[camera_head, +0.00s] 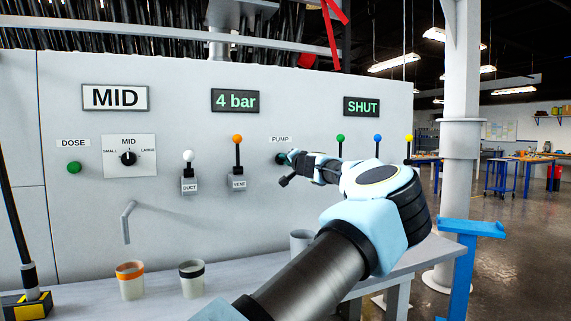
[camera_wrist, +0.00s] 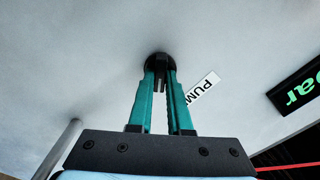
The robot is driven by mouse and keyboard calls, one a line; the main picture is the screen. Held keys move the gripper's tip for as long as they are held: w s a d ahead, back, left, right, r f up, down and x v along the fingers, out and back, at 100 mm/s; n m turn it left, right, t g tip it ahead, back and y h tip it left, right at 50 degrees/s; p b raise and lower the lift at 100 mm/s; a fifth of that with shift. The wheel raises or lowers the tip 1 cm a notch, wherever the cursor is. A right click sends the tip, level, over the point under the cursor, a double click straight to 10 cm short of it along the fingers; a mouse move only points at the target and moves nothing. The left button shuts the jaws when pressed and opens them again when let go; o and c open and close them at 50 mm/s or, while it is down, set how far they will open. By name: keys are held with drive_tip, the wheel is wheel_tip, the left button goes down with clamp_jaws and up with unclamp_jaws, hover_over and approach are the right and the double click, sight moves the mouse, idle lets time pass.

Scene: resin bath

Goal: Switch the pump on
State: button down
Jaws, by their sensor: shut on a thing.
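The white PUMP label (camera_head: 280,139) is on the grey panel; it also shows in the wrist view (camera_wrist: 202,88). Just below it is the pump's dark round knob (camera_wrist: 158,59), mostly hidden behind my fingers in the head view. My gripper (camera_head: 287,158) reaches in from the right at the knob. In the wrist view my gripper (camera_wrist: 160,78) has its two teal fingers shut on the knob, one on either side. The knob's pointer and setting cannot be read.
The panel (camera_head: 330,225) carries the DUCT lever (camera_head: 188,158), the VENT lever (camera_head: 238,141), a green DOSE button (camera_head: 74,168) and a size dial (camera_head: 128,158). Displays read MID, 4 bar and SHUT (camera_head: 361,106). Cups, including an orange-rimmed one (camera_head: 131,281), stand on the bench below.

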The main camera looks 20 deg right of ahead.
drive_tip(key=shift+f+m+b, duration=0.2)
drive_tip(key=shift+m+b, duration=0.3)
drive_tip(key=shift+b, duration=0.3)
drive_tip(key=shift+r, duration=0.2)
drive_tip(key=c, duration=0.8)
unclamp_jaws()
drive_tip(key=shift+c, duration=0.2)
drive_tip(key=s+d+b, duration=0.1)
drive_tip(key=s+b, duration=0.4)
drive_tip(key=s, duration=0.5)
drive_tip(key=shift+s+d, duration=0.2)
drive_tip(key=shift+s, duration=0.15)
